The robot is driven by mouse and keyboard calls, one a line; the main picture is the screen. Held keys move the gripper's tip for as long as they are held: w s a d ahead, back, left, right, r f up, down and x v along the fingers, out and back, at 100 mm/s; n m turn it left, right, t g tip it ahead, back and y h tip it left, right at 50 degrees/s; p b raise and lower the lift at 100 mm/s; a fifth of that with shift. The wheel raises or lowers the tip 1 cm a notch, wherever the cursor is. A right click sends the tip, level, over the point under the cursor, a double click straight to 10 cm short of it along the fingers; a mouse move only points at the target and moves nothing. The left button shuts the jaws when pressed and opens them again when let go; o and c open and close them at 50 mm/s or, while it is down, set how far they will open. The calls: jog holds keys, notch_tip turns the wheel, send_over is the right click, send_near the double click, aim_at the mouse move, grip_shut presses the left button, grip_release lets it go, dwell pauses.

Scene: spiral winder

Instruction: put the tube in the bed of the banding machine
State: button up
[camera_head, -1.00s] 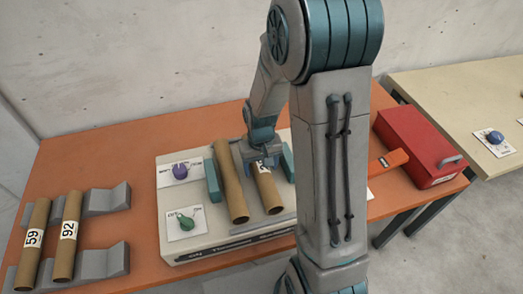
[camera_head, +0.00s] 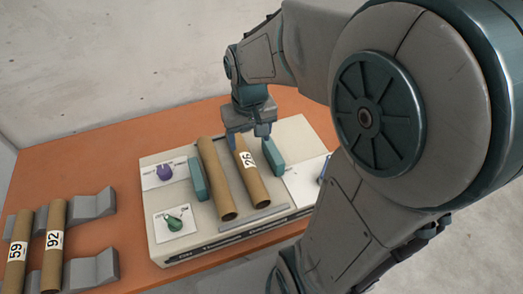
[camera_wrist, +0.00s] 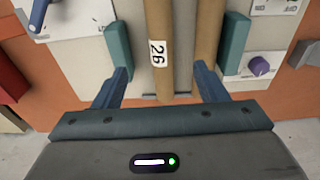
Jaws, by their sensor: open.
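The banding machine (camera_head: 290,133) is a cream box on the orange table. Two brown tubes lie side by side on it between teal blocks (camera_head: 199,180) (camera_head: 274,156). The right tube (camera_head: 254,186) has a white number label; the left tube (camera_head: 216,178) shows none. My gripper (camera_head: 248,134) is open and empty at the far end of the labelled tube. In the wrist view, the labelled tube (camera_wrist: 159,22) runs toward the gap between my gripper's fingers (camera_wrist: 163,84), and the plain tube (camera_wrist: 207,35) lines up with the right finger. Contact cannot be told.
Tubes marked 59 (camera_head: 18,252) and 92 (camera_head: 54,245) rest on grey V-shaped holders (camera_head: 94,204) at the left. A purple knob (camera_head: 164,173) and a green knob (camera_head: 174,223) are on the machine's left side. My arm hides the right side of the table.

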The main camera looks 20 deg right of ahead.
jog(key=s+r+t, duration=0.2)
jog(key=s+r, duration=0.1)
jog(key=s, duration=0.6)
jog(key=shift+s+r, duration=0.15)
jog(key=shift+s, duration=0.2)
dwell(1.2)
